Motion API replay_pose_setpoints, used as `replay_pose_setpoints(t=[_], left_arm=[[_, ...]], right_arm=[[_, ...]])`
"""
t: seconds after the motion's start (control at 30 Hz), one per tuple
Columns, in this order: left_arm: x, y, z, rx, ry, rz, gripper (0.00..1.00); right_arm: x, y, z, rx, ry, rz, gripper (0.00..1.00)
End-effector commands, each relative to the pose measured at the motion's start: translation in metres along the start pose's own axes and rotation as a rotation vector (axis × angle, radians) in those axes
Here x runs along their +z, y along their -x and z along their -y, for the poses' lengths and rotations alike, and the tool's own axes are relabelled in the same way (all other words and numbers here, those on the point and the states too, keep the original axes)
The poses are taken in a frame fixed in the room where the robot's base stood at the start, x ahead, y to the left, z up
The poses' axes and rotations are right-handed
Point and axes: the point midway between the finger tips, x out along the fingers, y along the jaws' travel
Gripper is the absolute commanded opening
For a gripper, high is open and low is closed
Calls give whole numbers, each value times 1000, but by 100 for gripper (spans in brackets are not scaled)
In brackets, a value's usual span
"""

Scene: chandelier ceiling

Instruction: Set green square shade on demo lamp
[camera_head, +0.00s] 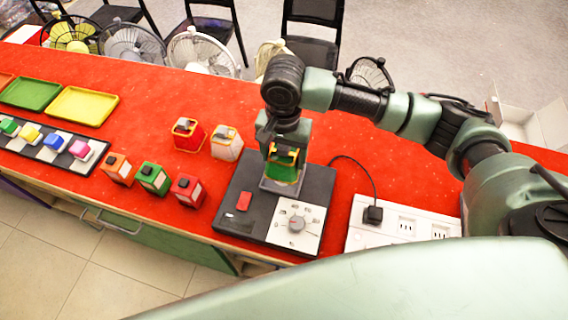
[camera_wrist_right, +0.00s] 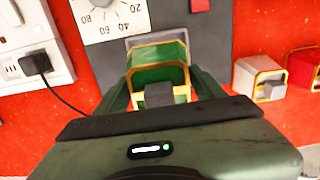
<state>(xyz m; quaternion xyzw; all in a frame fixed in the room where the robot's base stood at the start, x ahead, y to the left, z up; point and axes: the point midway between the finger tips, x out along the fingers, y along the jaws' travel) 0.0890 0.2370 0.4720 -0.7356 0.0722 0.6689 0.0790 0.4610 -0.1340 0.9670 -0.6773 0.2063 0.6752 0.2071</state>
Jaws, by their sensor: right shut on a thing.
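A green square shade with a yellow rim (camera_head: 283,166) is held in my right gripper (camera_head: 281,150), just over the grey square seat on the dark demo lamp base (camera_head: 318,185). I cannot tell whether the shade touches the seat. The base has a red button and a white dial panel (camera_head: 296,228) on its near side. The right wrist view also shows the shade (camera_wrist_right: 158,66) between the fingers of my right gripper (camera_wrist_right: 160,92), with the base (camera_wrist_right: 232,28) behind it. My left gripper is not in view.
Orange, green and red square shades (camera_head: 153,178) stand left of the base, with red and white ones (camera_head: 227,144) behind. A white socket strip (camera_head: 405,229) with a black plug stands right. Green and yellow trays (camera_head: 82,105) lie far left. Fans line the counter's back edge.

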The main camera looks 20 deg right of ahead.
Motion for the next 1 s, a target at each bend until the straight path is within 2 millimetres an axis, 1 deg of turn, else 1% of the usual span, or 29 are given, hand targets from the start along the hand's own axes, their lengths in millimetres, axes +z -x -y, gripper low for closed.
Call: replay_pose_setpoints(t=[0.13, 0.3, 0.4, 0.77, 0.8, 0.87, 0.9, 1.0], left_arm=[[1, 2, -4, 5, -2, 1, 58], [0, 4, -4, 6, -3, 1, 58], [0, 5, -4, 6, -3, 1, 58], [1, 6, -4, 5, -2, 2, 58], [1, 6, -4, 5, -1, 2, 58], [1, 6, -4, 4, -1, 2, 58], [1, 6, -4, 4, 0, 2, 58], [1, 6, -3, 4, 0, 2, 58]], right_arm=[[0, -12, 0, 1, 0, 1, 26], [0, -38, 0, 2, 0, 1, 26], [0, -47, 0, 1, 0, 0, 26], [0, -50, 0, -1, 1, 1, 26], [0, -51, 0, -1, 1, 1, 72], [0, -51, 0, -1, 1, 0, 89], [0, -51, 0, -1, 1, 0, 91], [0, -51, 0, -1, 1, 0, 91]])
